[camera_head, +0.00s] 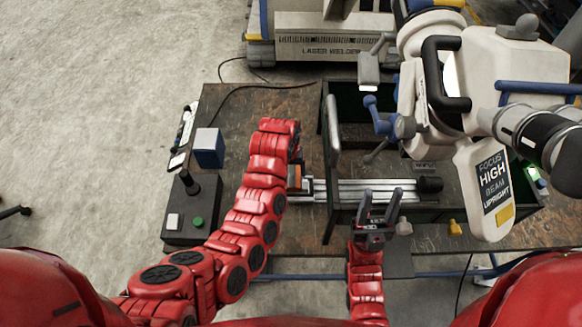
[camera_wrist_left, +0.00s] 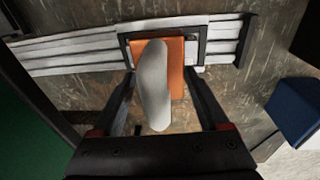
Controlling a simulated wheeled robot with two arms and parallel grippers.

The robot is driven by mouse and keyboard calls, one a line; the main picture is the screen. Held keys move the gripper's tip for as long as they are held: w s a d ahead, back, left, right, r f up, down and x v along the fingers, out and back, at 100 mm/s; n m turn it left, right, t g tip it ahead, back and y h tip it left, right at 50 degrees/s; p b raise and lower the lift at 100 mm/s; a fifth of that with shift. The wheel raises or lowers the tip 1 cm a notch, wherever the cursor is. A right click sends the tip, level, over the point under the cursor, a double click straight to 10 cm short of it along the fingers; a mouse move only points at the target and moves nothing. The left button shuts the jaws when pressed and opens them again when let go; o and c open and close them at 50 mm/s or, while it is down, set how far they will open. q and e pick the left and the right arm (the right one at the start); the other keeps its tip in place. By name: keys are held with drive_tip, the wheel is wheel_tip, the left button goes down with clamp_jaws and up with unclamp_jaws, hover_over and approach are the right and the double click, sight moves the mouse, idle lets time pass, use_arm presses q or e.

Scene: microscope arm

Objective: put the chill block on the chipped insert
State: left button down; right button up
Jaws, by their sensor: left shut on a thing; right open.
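The task's chill block appears to be the orange block (camera_wrist_left: 176,72), between my left gripper's fingertips (camera_wrist_left: 160,76); its edge also shows in the head view (camera_head: 295,178). My left gripper is shut on it, low over the metal rail. A dark-framed clamp (camera_head: 307,186) on the rail is right at the block. I cannot make out the chipped insert; it may be hidden under or behind the block. A grey oval piece (camera_wrist_left: 152,85) covers part of the block in the left wrist view. My right gripper (camera_head: 380,200) is open and empty near the table's front edge.
A microscope (camera_head: 497,90) overhangs the right side. A dark green open box (camera_head: 355,97) and an upright grey bar (camera_head: 333,125) stand right of my left arm. A blue-and-white box (camera_head: 208,148) and a control box (camera_head: 190,212) are at left. The rail (camera_head: 375,190) extends right.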

use_arm(q)
drive_tip(key=shift+f, duration=0.9)
drive_tip(key=shift+w, duration=0.1)
drive_tip(key=shift+b, duration=0.3)
unclamp_jaws()
drive_tip(key=shift+f, duration=0.1)
